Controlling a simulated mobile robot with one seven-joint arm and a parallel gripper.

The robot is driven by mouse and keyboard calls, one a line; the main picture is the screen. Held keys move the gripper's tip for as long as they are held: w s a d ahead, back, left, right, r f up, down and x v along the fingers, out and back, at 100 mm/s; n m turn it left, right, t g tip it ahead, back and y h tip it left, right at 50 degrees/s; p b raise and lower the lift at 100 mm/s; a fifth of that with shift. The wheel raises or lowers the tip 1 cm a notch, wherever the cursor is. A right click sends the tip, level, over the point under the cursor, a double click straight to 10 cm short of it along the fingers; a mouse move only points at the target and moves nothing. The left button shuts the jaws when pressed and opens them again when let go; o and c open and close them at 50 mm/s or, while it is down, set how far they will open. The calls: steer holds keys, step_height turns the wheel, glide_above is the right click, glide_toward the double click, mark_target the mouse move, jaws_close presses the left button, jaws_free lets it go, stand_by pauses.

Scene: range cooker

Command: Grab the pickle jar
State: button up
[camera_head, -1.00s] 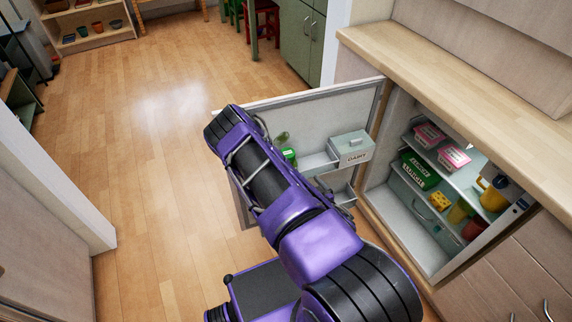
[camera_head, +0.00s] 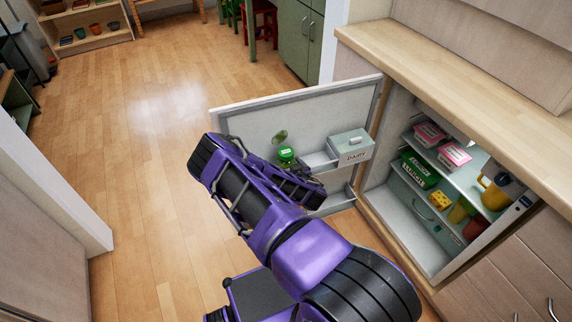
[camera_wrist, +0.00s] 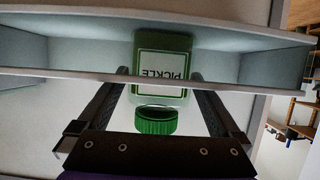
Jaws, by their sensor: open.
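The pickle jar (camera_head: 286,154) has a green lid and stands in the upper shelf of the open fridge door (camera_head: 262,115). In the wrist view the jar (camera_wrist: 163,65) appears upside down, with a white "PICKLE" label and its green lid below. My gripper (camera_wrist: 159,84) is open, with one finger on each side of the jar in the picture. I cannot tell whether the fingers touch it.
A grey "DAIRY" box (camera_head: 350,147) sits on the same door shelf, right of the jar. The shelf's front rim (camera_wrist: 240,86) crosses in front of the jar. The fridge interior (camera_head: 408,216) holds several items. The wooden floor (camera_head: 140,190) at left is clear.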

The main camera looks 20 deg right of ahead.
steer(key=shift+w+f, duration=0.25)
steer(key=shift+w, duration=0.4)
jaws_close()
